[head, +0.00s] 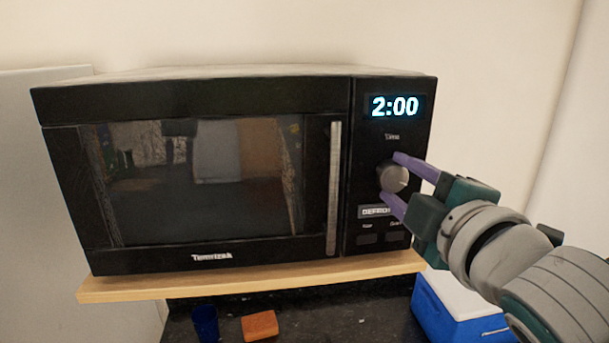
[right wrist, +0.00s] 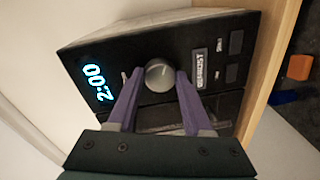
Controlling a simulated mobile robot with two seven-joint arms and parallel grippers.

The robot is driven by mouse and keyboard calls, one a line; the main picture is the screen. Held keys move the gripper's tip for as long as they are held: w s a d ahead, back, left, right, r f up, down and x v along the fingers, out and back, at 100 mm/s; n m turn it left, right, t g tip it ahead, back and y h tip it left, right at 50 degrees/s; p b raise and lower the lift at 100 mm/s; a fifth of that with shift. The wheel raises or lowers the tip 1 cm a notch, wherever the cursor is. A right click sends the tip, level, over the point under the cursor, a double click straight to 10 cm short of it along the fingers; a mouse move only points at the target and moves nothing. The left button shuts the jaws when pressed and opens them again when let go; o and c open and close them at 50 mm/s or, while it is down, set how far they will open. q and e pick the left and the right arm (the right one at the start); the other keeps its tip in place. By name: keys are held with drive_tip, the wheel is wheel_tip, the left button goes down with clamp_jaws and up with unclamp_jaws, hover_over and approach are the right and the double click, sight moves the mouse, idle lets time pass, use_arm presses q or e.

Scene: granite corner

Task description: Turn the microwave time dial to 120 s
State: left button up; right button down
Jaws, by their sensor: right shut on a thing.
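The black microwave (head: 200,90) stands on a wooden shelf with its door closed. Its display (head: 395,106) reads 2:00, and the same reading shows in the right wrist view (right wrist: 97,84). The round grey time dial (head: 394,177) sits below the display. My right gripper (head: 397,181) is shut on the dial, with one purple finger above it and one below. In the right wrist view the dial (right wrist: 160,74) is between the two purple fingertips (right wrist: 158,82). My left gripper is not in view.
The wooden shelf (head: 250,286) juts out under the microwave. Below it, a dark counter holds a blue cup (head: 205,322) and an orange sponge-like block (head: 260,325). A blue and white cooler (head: 458,305) stands below my right arm. A door handle (head: 334,188) is left of the dial.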

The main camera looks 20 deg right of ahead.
drive_tip(key=shift+m, duration=0.3)
idle(0.4)
drive_tip(key=shift+c, duration=1.6)
unclamp_jaws()
drive_tip(key=shift+s, duration=0.15)
drive_tip(key=shift+s+a+f, duration=0.1)
drive_tip(key=shift+s, duration=0.2)
drive_tip(key=b+v, duration=0.4)
drive_tip(key=v, duration=0.5)
